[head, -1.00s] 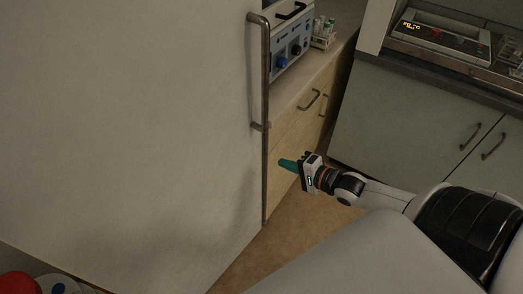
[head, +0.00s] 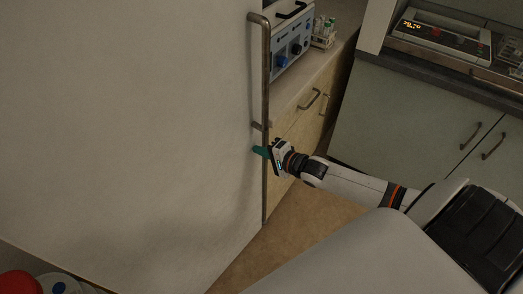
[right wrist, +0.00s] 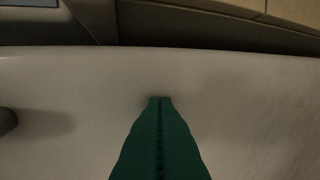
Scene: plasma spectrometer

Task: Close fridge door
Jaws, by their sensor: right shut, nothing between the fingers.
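The fridge door (head: 130,120) is a large white panel filling the left of the head view. Its long metal bar handle (head: 265,85) runs near its right edge. My right gripper (head: 258,151) has green fingers and is at the door's right edge, by the lower part of the handle. In the right wrist view the fingers (right wrist: 160,100) are shut and empty, pointing at the white door surface (right wrist: 240,110). I cannot tell if they touch it. My left gripper is not in view.
Wooden drawers (head: 298,120) stand behind the door edge, with a blue-grey instrument (head: 290,45) on top. Green-grey cabinets (head: 410,120) stand at the right. A red object (head: 20,283) is at the lower left. Brown floor (head: 290,225) is clear.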

